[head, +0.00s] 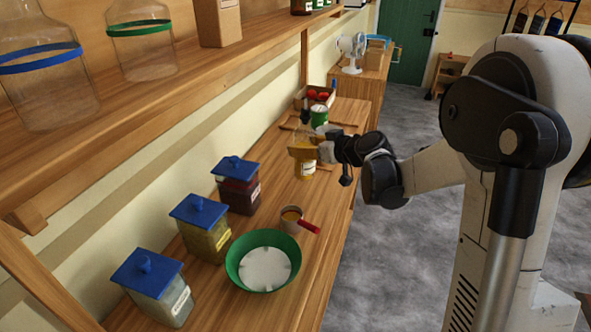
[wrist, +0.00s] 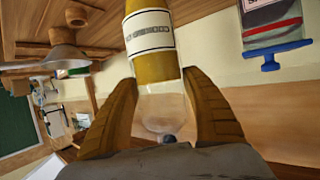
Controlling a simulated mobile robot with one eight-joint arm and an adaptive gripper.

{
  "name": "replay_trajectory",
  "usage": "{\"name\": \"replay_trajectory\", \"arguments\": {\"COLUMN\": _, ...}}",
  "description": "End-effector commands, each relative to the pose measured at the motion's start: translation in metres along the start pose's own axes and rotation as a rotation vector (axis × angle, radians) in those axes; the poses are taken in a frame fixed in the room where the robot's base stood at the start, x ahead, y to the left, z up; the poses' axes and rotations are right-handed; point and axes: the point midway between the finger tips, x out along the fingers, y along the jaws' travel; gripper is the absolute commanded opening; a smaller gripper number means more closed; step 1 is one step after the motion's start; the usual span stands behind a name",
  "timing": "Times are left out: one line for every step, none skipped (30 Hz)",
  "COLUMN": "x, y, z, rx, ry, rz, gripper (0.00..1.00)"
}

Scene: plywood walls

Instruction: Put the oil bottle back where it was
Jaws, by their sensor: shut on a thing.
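The oil bottle (head: 306,171) has yellow oil, a clear upper part and a white label. In the head view it is upright over the wooden counter (head: 262,206). Whether its base touches the counter I cannot tell. My gripper (head: 303,149) is shut on its upper part, coming from the right. In the wrist view the brown fingers of my gripper (wrist: 165,108) close on both sides of the clear glass below the label of the bottle (wrist: 152,45), which appears inverted there. The fingers hide part of the bottle's upper end in the head view.
Jars with blue lids stand along the wall: grey (head: 158,290), yellow (head: 204,232) and dark red (head: 238,186). A green bowl (head: 234,270) and a red-handled cup (head: 291,220) are nearer. A green can (head: 319,116) and a crate (head: 303,97) stand behind. A shelf (head: 190,80) overhangs the left.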

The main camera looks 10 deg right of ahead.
Motion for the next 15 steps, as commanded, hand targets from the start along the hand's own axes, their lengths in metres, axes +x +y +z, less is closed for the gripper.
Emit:
{"name": "replay_trajectory", "arguments": {"x": 0.008, "y": -0.008, "z": 0.005, "rx": -0.001, "ry": 0.000, "rz": -0.003, "gripper": 0.16}}
{"name": "replay_trajectory", "arguments": {"x": 0.011, "y": -0.011, "z": 0.006, "rx": -0.001, "ry": 0.000, "rz": -0.001, "gripper": 0.16}}
{"name": "replay_trajectory", "arguments": {"x": 0.014, "y": -0.014, "z": 0.007, "rx": -0.001, "ry": 0.000, "rz": -0.001, "gripper": 0.16}}
{"name": "replay_trajectory", "arguments": {"x": 0.016, "y": -0.016, "z": 0.007, "rx": 0.000, "ry": 0.000, "rz": -0.001, "gripper": 0.16}}
{"name": "replay_trajectory", "arguments": {"x": 0.018, "y": -0.018, "z": 0.008, "rx": 0.000, "ry": 0.000, "rz": -0.001, "gripper": 0.16}}
{"name": "replay_trajectory", "arguments": {"x": 0.019, "y": -0.019, "z": 0.008, "rx": 0.001, "ry": 0.000, "rz": 0.000, "gripper": 0.16}}
{"name": "replay_trajectory", "arguments": {"x": 0.019, "y": -0.019, "z": 0.009, "rx": 0.001, "ry": 0.001, "rz": 0.000, "gripper": 0.16}}
{"name": "replay_trajectory", "arguments": {"x": 0.020, "y": -0.019, "z": 0.010, "rx": 0.001, "ry": 0.001, "rz": 0.001, "gripper": 0.16}}
{"name": "replay_trajectory", "arguments": {"x": 0.021, "y": -0.019, "z": 0.012, "rx": 0.001, "ry": 0.001, "rz": 0.001, "gripper": 0.16}}
{"name": "replay_trajectory", "arguments": {"x": 0.022, "y": -0.019, "z": 0.015, "rx": 0.001, "ry": 0.001, "rz": 0.001, "gripper": 0.16}}
{"name": "replay_trajectory", "arguments": {"x": 0.024, "y": -0.019, "z": 0.019, "rx": 0.001, "ry": 0.001, "rz": 0.001, "gripper": 0.16}}
{"name": "replay_trajectory", "arguments": {"x": 0.026, "y": -0.019, "z": 0.025, "rx": 0.001, "ry": 0.000, "rz": 0.001, "gripper": 0.16}}
{"name": "replay_trajectory", "arguments": {"x": 0.028, "y": -0.019, "z": 0.030, "rx": 0.001, "ry": 0.000, "rz": 0.001, "gripper": 0.16}}
{"name": "replay_trajectory", "arguments": {"x": 0.030, "y": -0.019, "z": 0.035, "rx": 0.001, "ry": 0.000, "rz": 0.001, "gripper": 0.16}}
{"name": "replay_trajectory", "arguments": {"x": 0.033, "y": -0.019, "z": 0.040, "rx": 0.001, "ry": 0.000, "rz": 0.001, "gripper": 0.16}}
